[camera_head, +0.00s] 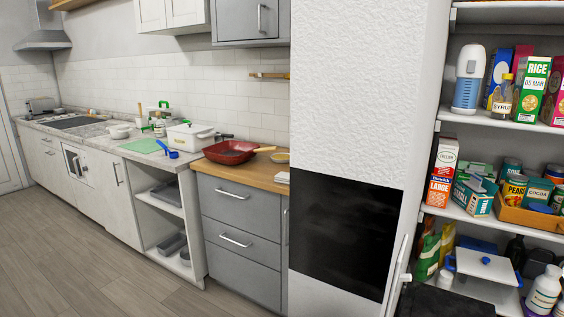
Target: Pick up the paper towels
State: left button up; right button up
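I cannot make out any paper towels in the head view. Neither of my grippers shows in this view. The pantry shelves (500,127) at the right hold boxes, jars and bottles, and the items behind the front ones are partly hidden. A white and blue appliance-like item (468,82) stands on the upper shelf, beside a green rice box (531,90) and a syrup bottle (502,98).
A tall white panel (350,90) with a black area stands between the pantry and the counter. A red pan (228,152) sits on the wooden counter (240,174) above grey drawers (237,215). A green board (144,145) lies farther left. The wooden floor (90,265) at left is clear.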

aim_at(282, 177)
jog(key=k, duration=0.3)
jog(key=k+u, duration=0.2)
jog(key=u, duration=0.15)
jog(key=k+u, duration=0.15)
jog(key=u, duration=0.2)
jog(key=i+j+u, duration=0.1)
jog(key=u, duration=0.25)
jog(key=j+u, duration=0.1)
jog(key=u, duration=0.25)
jog(key=i+u, duration=0.15)
jog(key=u, duration=0.15)
jog(key=i+j, duration=0.1)
jog(key=i, duration=1.05)
jog(key=i+z, duration=0.4)
jog(key=i+j+z, duration=0.15)
jog(key=i+z, duration=0.75)
jog(key=z, duration=0.2)
jog(key=i+z, duration=0.35)
jog(key=i+l+z, duration=0.1)
jog(key=i+z, duration=0.6)
jog(key=z, duration=0.2)
